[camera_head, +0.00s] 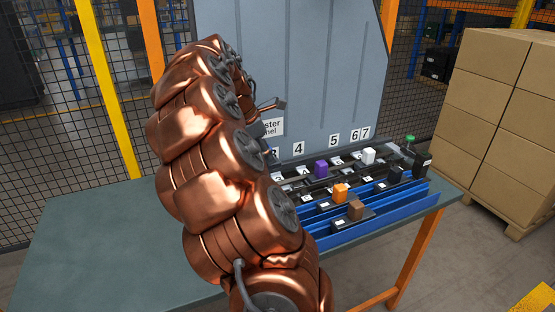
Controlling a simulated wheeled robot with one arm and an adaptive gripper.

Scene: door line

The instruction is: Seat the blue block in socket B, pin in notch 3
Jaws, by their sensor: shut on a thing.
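I do not see the blue block. My copper arm covers the left part of the fixture, and its end curls over and down behind its own links. My gripper's jaws are hidden there; only a dark grey part near the wrist sticks out to the right. Dark sockets in a row (298,184) lie along the foot of the grey panel, with small white labels. I cannot read which is socket B, and the notches are too small to tell. Number plates 4 (298,149), 5 (334,140) and 6 and 7 (360,134) stand above the row.
A purple block (321,169), a white block (368,156), an orange block (340,192) and a brown block (355,210) stand on the fixture. Blue rails (380,216) run along its front. The grey panel (300,80) rises behind. The table (100,245) is clear at left.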

